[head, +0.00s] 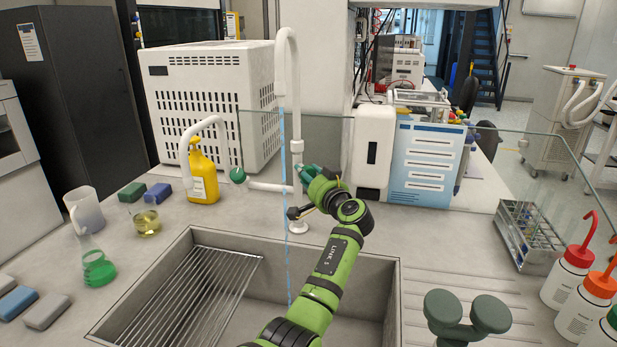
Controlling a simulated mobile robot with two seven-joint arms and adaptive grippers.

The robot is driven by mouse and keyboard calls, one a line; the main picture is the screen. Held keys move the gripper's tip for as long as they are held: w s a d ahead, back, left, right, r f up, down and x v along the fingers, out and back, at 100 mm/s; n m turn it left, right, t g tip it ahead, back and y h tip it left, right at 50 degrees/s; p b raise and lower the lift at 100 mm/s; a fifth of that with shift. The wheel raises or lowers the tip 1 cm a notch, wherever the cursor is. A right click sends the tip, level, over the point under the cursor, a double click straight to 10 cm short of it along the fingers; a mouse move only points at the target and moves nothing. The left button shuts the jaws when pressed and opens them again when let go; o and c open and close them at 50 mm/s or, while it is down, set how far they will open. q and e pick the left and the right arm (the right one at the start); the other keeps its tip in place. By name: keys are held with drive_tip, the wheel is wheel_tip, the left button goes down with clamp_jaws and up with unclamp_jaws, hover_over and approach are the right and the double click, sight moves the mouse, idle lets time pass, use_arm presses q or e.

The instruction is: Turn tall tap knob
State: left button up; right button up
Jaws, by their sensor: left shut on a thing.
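The tall tap (290,60) is a white gooseneck standing behind the sink. A thin blue stream (284,150) runs from its spout down into the sink. Its green knob (309,171) shows just beyond my wrist on the right side of the tap's column, partly hidden. My left gripper (312,182) reaches up from the bottom of the head view to this knob and is shut on it. The fingers are mostly hidden by my green wrist. My right gripper is not in view.
A shorter white tap with another green knob (237,175) stands to the left. A yellow bottle (202,178), flasks and sponges lie left of the sink (396,290). A tube rack (528,240), wash bottles (568,270) and dark green twin heads (467,315) stand at the right.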

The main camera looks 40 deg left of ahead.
use_arm(q)
drive_tip(key=shift+r+m+p, duration=0.15)
drive_tip(key=shift+m+p, duration=0.35)
drive_tip(key=shift+m, duration=1.6)
drive_tip(key=o, duration=1.2)
drive_tip(key=shift+c, duration=0.2)
drive_tip(key=shift+d, duration=0.15)
drive_tip(key=v, duration=1.1)
drive_tip(key=shift+s+d, duration=0.2)
drive_tip(key=shift+d, duration=0.05)
